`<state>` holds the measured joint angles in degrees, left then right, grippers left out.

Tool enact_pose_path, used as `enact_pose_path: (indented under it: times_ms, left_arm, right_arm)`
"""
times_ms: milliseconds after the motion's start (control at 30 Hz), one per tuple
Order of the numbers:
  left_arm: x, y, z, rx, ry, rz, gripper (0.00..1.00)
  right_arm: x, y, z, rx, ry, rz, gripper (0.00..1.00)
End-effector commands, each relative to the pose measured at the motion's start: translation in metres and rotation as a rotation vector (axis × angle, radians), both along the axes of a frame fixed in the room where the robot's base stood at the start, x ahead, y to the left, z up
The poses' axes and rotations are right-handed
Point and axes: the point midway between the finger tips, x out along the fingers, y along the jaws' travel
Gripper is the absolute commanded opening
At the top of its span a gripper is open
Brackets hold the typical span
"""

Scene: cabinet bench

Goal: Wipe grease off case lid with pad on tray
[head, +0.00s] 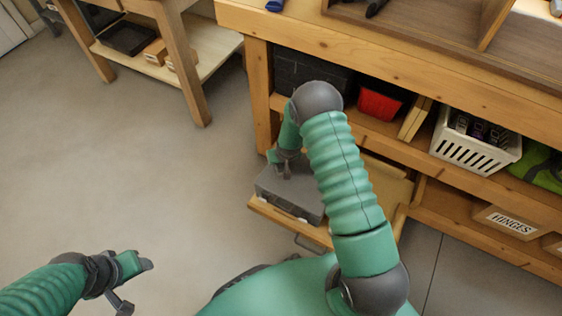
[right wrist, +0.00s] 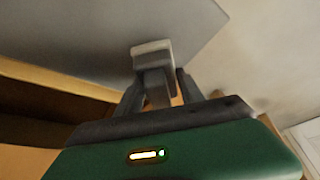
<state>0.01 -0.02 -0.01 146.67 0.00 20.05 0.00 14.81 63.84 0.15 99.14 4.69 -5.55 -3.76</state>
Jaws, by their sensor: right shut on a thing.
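A grey case (head: 296,205) lies on a pulled-out wooden tray (head: 322,238) at the bench's lower shelf. Its lid (right wrist: 75,30) fills the upper left of the right wrist view as a plain grey surface. My right gripper (head: 284,165) is over the case, fingers pointing down at the lid. In the right wrist view it is shut on a small light grey pad (right wrist: 152,47), which is at or very near the lid; contact is unclear. I make out no grease. My left gripper (head: 134,285) is open and empty over the floor at lower left.
The bench (head: 400,65) stands above the tray. Its shelf holds a dark box (head: 300,72), a red bin (head: 378,105) and a white basket (head: 462,150). A box marked HINGES (head: 508,222) is lower right. Floor at left is clear up to another table (head: 190,70).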

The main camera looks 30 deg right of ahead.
Motion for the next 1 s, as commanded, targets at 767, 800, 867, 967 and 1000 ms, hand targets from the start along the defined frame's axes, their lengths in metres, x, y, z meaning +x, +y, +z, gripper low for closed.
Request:
enact_pose_path:
  times_ms: [767, 800, 867, 967, 1000]
  left_arm:
    - [0.0, 0.0, 0.043, 0.0, 0.0, 0.0, 0.57]
    - [0.0, 0.0, 0.043, 0.0, 0.001, 0.0, 0.57]
    - [0.0, 0.0, 0.043, 0.0, 0.001, 0.0, 0.57]
    - [0.0, 0.0, 0.043, 0.0, 0.001, 0.0, 0.57]
    - [0.0, 0.0, 0.043, 0.0, 0.001, 0.0, 0.57]
  right_arm:
    - [0.008, 0.002, 0.053, 0.0, 0.002, 0.003, 0.01]
    - [0.008, 0.002, 0.053, 0.0, 0.002, 0.003, 0.01]
    - [0.008, 0.002, 0.053, 0.0, 0.002, 0.003, 0.01]
    - [0.008, 0.002, 0.053, 0.0, 0.002, 0.003, 0.01]
    - [0.008, 0.002, 0.053, 0.0, 0.002, 0.003, 0.01]
